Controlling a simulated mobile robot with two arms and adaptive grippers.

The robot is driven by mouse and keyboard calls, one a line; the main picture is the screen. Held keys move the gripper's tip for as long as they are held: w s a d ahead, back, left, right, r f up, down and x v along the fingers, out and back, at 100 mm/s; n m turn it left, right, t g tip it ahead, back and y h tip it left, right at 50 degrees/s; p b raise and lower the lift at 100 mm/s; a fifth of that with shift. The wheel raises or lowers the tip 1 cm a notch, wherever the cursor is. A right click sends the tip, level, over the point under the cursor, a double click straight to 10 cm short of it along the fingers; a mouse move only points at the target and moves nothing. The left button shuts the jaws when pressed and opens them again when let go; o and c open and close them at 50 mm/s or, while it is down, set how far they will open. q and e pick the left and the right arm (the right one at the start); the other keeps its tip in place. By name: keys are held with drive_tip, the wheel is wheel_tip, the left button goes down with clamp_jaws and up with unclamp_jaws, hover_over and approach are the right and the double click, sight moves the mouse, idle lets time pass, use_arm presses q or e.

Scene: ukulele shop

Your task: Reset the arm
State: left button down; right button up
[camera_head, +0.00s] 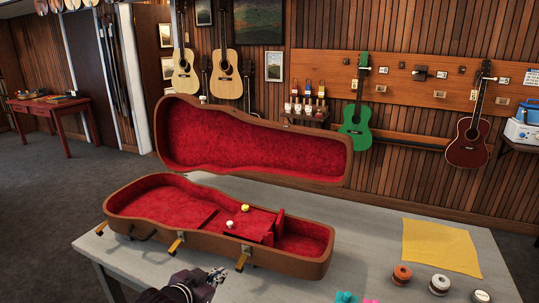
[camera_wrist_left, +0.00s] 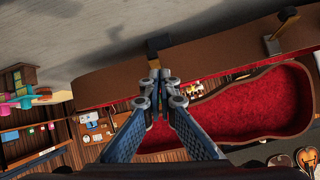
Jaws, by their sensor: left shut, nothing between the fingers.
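My left gripper (camera_head: 215,278) shows at the bottom of the head view, in front of the near side of the open ukulele case (camera_head: 275,258). In the left wrist view its fingertips (camera_wrist_left: 159,88) are together with nothing between them. The case's brown outer wall (camera_wrist_left: 205,60) and red lining (camera_wrist_left: 250,105) show beyond the fingers. Whether the gripper touches the case or a latch cannot be told. My right gripper is in neither view.
The case lies on a grey table (camera_head: 372,240), lid open. Two small balls, yellow (camera_head: 245,208) and white (camera_head: 230,224), are inside. A yellow cloth (camera_head: 440,245) and orange (camera_head: 402,274) and white (camera_head: 440,284) round items sit at right. A latch (camera_head: 242,262) sticks out near my gripper.

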use_arm(q)
drive_tip(key=s+d+f+n+g+y, duration=0.15)
drive_tip(key=s+f, duration=0.25)
drive_tip(key=s, duration=0.5)
drive_tip(key=s+f+g, duration=0.2)
drive_tip(key=s+f, duration=0.3)
drive_tip(key=s, duration=0.3)
drive_tip(key=s+a+f+n+g+y, duration=0.1)
drive_tip(key=s+a+g, duration=0.1)
drive_tip(key=s, duration=0.8)
drive_tip(key=s+a+f+n+g+y, duration=0.1)
drive_tip(key=s+a+n+g, duration=0.15)
drive_tip(key=s, duration=0.75)
wheel_tip(320, 180, down, 26)
drive_tip(key=s+m+g, duration=0.1)
drive_tip(key=s, duration=0.1)
drive_tip(key=s+a+f+g, duration=0.1)
drive_tip(key=s+a+f, duration=0.2)
drive_tip(key=s+f, duration=1.3)
drive_tip(key=shift+s+f, duration=0.2)
drive_tip(key=shift+s, duration=0.45)
